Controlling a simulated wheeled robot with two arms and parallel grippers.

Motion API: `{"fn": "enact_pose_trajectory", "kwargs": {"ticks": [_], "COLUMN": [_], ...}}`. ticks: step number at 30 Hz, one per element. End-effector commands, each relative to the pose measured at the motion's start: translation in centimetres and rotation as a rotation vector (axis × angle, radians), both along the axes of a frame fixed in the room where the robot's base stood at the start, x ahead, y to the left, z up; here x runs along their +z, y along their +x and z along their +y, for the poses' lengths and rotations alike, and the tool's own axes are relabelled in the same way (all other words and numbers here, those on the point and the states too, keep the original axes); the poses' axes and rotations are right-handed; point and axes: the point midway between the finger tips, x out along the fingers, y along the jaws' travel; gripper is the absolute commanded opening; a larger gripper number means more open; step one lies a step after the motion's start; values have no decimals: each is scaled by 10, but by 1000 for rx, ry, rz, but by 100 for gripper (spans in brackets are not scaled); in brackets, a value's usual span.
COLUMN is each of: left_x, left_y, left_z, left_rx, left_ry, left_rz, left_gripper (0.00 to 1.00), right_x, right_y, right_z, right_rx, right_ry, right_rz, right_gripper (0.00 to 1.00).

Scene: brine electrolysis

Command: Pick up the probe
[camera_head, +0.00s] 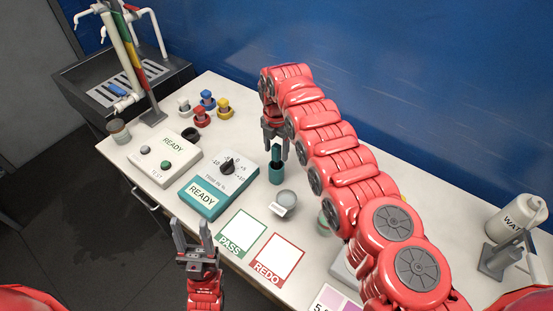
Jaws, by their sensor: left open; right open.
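The probe (276,154) appears to be the slim dark-topped piece standing upright in a small teal holder (276,174) near the middle of the table. My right gripper (275,148) points down at it from above, with its fingers apart around or just behind its top. I cannot tell whether they touch it. My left gripper (192,235) is open and empty at the table's front edge, pointing up in the picture. The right arm hides part of the table to the right.
A teal meter (218,187) with a dial and a white READY box (165,155) stand left of the probe. A small grey cup (287,198) is close in front. PASS (242,233) and REDO (277,257) cards lie flat. A water bottle (517,216) stands far right.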

Motion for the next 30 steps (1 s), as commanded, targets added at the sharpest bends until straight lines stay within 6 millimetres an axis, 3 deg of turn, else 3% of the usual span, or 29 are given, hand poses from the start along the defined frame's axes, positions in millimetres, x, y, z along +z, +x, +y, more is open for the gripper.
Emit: {"fn": "enact_pose_trajectory", "kwargs": {"ticks": [4, 12, 24, 30], "left_x": [1, 0, 0, 1], "left_y": [0, 0, 0, 0], "left_z": [0, 0, 0, 0], "left_rx": [0, 0, 0, 0], "left_ry": [0, 0, 0, 0], "left_rz": [1, 1, 1, 0], "left_gripper": [50, 50, 50, 50], "right_x": [-17, -20, -19, -19], "right_y": [-1, 0, 0, 0], "right_z": [0, -1, -1, -1], "right_rx": [0, -1, -1, -1], "right_ry": [-1, 0, 0, -1], "right_rz": [3, 1, 1, 1], "right_gripper": [68, 68, 0, 0]}}
